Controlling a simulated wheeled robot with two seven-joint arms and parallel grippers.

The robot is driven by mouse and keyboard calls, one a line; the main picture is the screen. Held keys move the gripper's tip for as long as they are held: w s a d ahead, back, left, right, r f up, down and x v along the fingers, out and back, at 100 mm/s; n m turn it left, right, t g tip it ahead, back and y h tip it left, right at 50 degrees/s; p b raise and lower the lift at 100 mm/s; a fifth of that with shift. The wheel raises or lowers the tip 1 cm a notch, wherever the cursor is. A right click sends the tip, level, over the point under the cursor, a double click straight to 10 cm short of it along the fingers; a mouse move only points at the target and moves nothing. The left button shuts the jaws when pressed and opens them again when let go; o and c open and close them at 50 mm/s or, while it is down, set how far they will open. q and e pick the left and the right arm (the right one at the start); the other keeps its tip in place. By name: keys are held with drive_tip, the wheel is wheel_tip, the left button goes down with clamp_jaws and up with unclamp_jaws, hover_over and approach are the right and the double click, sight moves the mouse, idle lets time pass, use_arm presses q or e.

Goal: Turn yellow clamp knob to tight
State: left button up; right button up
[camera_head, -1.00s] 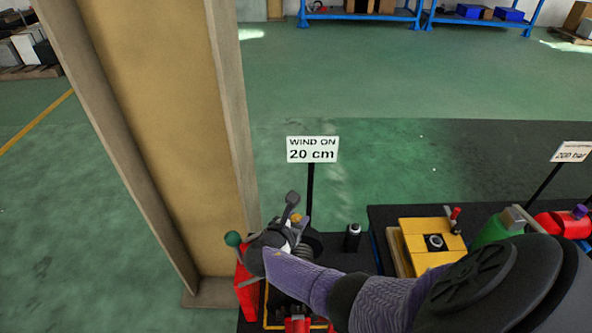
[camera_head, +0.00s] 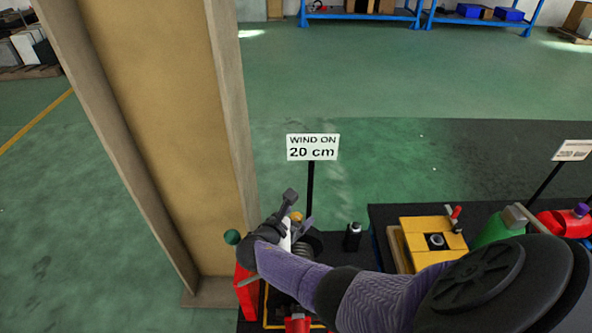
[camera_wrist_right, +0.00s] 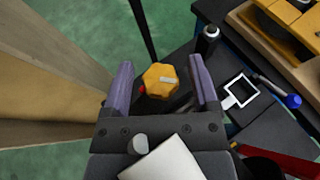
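The yellow clamp knob (camera_wrist_right: 160,80) is a faceted knob with a pale pointer bar on its top. In the right wrist view it sits between the two purple fingers of my right gripper (camera_wrist_right: 160,66), with a gap on each side. In the head view only a small part of the knob (camera_head: 296,216) shows beside my right gripper (camera_head: 296,218), which hides most of the mechanism around it. The right gripper is open. My left gripper is in neither view.
A tall tan beam (camera_head: 165,120) stands close on the left. A sign on a black post (camera_head: 312,147) rises behind the knob. A green ball handle (camera_head: 232,237) is to the left.

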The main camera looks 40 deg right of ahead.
drive_tip(key=p+v, duration=0.3)
drive_tip(key=v, duration=0.7)
